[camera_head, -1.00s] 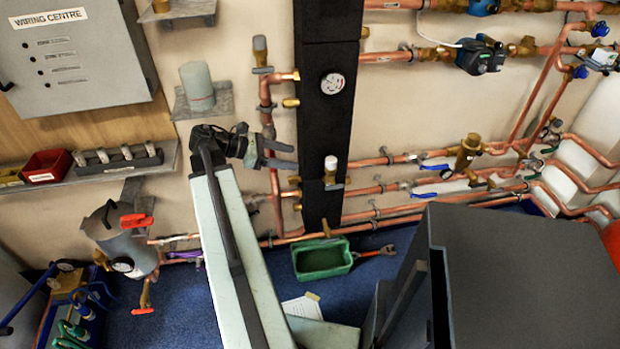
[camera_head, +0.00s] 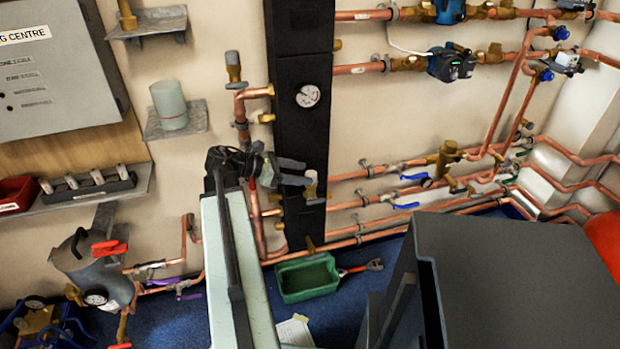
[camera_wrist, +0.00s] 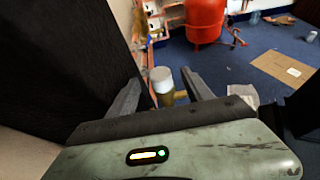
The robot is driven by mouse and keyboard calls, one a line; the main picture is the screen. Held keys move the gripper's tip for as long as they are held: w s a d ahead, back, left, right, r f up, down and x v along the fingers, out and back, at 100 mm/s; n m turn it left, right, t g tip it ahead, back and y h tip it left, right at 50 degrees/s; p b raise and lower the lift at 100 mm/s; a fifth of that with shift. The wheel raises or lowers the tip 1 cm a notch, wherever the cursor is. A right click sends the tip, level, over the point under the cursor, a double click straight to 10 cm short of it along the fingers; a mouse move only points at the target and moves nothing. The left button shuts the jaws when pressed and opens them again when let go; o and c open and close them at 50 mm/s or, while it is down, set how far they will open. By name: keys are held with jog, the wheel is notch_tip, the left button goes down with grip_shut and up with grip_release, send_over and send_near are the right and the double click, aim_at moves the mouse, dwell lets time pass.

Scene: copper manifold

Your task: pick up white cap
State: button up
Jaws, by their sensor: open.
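The white cap (camera_wrist: 161,74) sits on top of an upright brass fitting (camera_wrist: 166,98). In the head view, the white cap (camera_head: 311,175) is in front of the black column, at the tips of my gripper (camera_head: 303,172). My gripper is open, its two dark fingers pointing right. In the wrist view, the cap appears between the fingertips of my gripper (camera_wrist: 161,78), with a visible gap on each side. I cannot tell from these views whether a finger touches it.
The black column (camera_head: 297,130) with a round gauge (camera_head: 308,96) stands close behind the cap. Copper pipes (camera_head: 380,172) run along the wall to the right. A pale cylinder (camera_head: 169,105) stands on a small shelf to the left. A green tray (camera_head: 306,296) lies on the floor below.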

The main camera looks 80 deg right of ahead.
aim_at(306, 173)
jog(key=shift+b+x, duration=0.35)
jog(key=shift+x, duration=0.8)
grip_shut()
jog(key=shift+r, duration=0.1)
notch_tip(306, 173, up, 4)
jog(key=p, duration=0.4)
jog(key=w+a, duration=0.3)
jog(key=w, duration=0.5)
jog(key=w+a, duration=0.4)
jog(key=w, duration=0.4)
jog(key=shift+w+a+f, duration=0.25)
jog(key=shift+a+f, duration=0.05)
